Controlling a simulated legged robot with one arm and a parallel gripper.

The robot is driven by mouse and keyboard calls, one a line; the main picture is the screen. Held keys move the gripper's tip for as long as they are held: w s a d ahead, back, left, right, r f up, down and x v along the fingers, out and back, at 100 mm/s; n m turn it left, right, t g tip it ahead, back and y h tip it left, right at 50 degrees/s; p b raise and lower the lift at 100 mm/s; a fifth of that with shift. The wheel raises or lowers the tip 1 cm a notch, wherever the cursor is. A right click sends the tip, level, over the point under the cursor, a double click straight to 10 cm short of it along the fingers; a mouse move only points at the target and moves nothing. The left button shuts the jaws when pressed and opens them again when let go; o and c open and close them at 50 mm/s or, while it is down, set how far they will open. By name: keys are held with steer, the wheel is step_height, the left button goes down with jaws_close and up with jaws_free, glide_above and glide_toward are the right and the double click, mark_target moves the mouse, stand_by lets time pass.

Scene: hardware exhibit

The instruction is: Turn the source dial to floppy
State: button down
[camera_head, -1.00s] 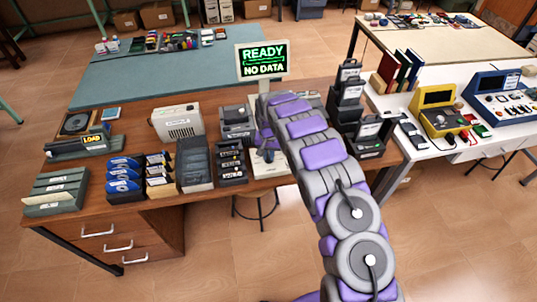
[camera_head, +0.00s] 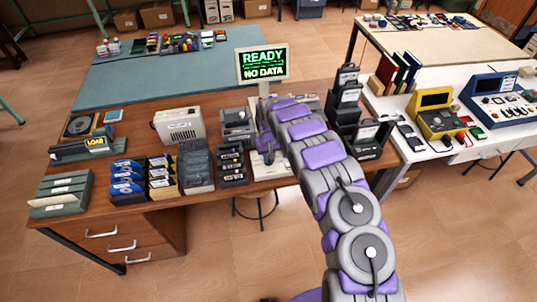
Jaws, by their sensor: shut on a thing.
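My arm, grey and purple, reaches from the bottom right up to the wooden desk (camera_head: 120,193). My gripper (camera_head: 268,153) is at the beige device (camera_head: 262,172) below the monitor. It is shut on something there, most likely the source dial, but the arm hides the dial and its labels. I cannot tell which setting the dial is at. The monitor (camera_head: 263,64) shows "READY" and "NO DATA" in green and white on black.
Disk trays (camera_head: 142,180) and a dark disk box (camera_head: 197,166) stand left of my gripper. A beige drive box (camera_head: 180,125) is behind them. Black stacked holders (camera_head: 345,95) stand close to the right of my arm. A white table (camera_head: 440,150) with yellow and blue devices is further right.

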steer(key=n+p, duration=0.3)
steer(key=n, duration=0.2)
steer(key=shift+r+n, duration=0.1)
steer(key=shift+n, duration=0.2)
steer(key=n+p, duration=0.1)
steer(key=n, duration=0.4)
steer(key=shift+w+d+p, duration=0.1)
steer(key=shift+w+p, duration=0.05)
steer(key=shift+p, duration=0.25)
steer(key=c, duration=1.1)
jaws_free()
step_height(320, 180, up, 17)
steer(key=shift+p, duration=0.4)
